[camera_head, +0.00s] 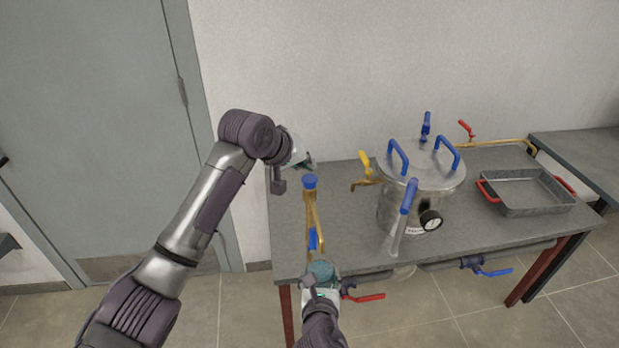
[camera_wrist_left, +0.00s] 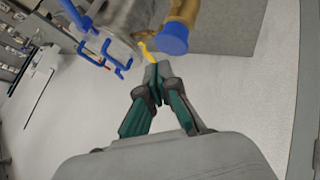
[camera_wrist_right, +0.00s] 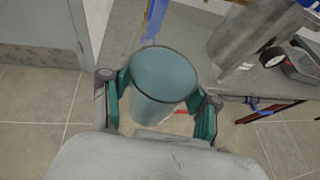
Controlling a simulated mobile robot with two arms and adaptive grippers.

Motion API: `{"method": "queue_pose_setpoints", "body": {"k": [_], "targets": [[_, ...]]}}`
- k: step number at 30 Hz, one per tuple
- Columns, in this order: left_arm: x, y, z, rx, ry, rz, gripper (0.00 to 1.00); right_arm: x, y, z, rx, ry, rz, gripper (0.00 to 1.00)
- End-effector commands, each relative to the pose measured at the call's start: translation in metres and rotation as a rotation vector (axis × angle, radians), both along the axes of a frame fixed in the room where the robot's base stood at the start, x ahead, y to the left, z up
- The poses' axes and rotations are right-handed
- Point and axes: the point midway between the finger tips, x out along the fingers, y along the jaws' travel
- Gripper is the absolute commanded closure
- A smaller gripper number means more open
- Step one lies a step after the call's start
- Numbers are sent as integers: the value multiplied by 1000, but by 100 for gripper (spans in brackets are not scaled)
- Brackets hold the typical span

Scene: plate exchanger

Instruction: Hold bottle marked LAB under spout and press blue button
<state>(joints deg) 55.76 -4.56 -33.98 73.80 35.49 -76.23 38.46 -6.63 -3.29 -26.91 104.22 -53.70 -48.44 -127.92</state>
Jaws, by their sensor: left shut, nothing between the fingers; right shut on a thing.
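My right gripper (camera_head: 318,288) is shut on a bottle (camera_head: 321,270) at the table's front edge. The right wrist view shows the round, blue-grey bottle (camera_wrist_right: 163,80) between the fingers; no LAB marking is visible. A brass post (camera_head: 309,205) with a round blue button-like top (camera_head: 310,181) stands just beyond the bottle. A blue part (camera_head: 313,240) is lower on this fixture; where its spout ends is unclear. My left gripper (camera_head: 312,164) is shut and empty, above and behind the blue top. In the left wrist view, its fingertips (camera_wrist_left: 157,82) are apart from the blue top (camera_wrist_left: 173,40).
A steel vessel (camera_head: 400,205) with blue handles, a gauge and a yellow-handled tap (camera_head: 366,170) stands right of the post. A metal tray (camera_head: 530,206) with red handles is farther right. Pipes with red and blue levers (camera_head: 493,272) run under the table edge.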

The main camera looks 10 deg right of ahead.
Motion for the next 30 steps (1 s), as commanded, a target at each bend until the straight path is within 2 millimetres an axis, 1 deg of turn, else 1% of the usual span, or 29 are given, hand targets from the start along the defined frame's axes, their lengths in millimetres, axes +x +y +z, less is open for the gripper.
{"method": "queue_pose_setpoints", "body": {"k": [9,14,30], "targets": [[0,0,31,-1,-2,0,100,0,0,1,0,-2,1,74],[0,0,45,-1,-2,0,100,0,0,1,0,-2,1,74],[0,0,46,0,0,0,100,0,0,1,0,-2,0,74]]}}
